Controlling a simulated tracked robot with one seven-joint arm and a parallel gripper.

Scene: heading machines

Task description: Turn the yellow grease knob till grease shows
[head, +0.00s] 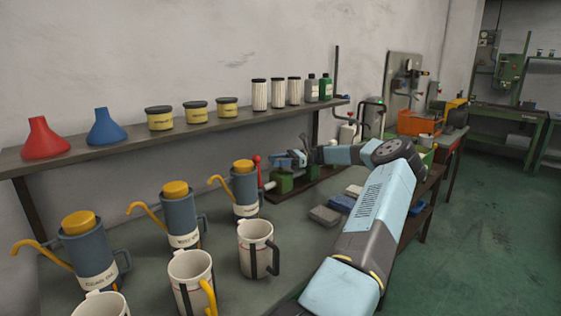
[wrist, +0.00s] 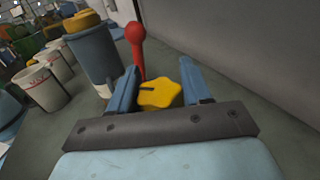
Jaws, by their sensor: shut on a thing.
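The yellow grease knob (wrist: 160,94) is star-shaped with a dark slot mark, and it shows in the wrist view between the two blue fingers of my gripper (wrist: 158,88). My gripper is shut on the knob. In the head view my gripper (head: 290,160) is at the green device (head: 285,183) on the bench, and the knob is hidden there. A lever with a red ball (wrist: 135,33) stands just behind the knob; it also shows in the head view (head: 257,162). No grease is visible in either view.
Blue-grey oil cans with yellow caps (head: 180,215) and white jugs (head: 256,248) stand left on the bench (head: 225,285). A shelf (head: 90,160) with funnels, tins and filters runs above. Grey and blue blocks (head: 325,215) lie near my arm.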

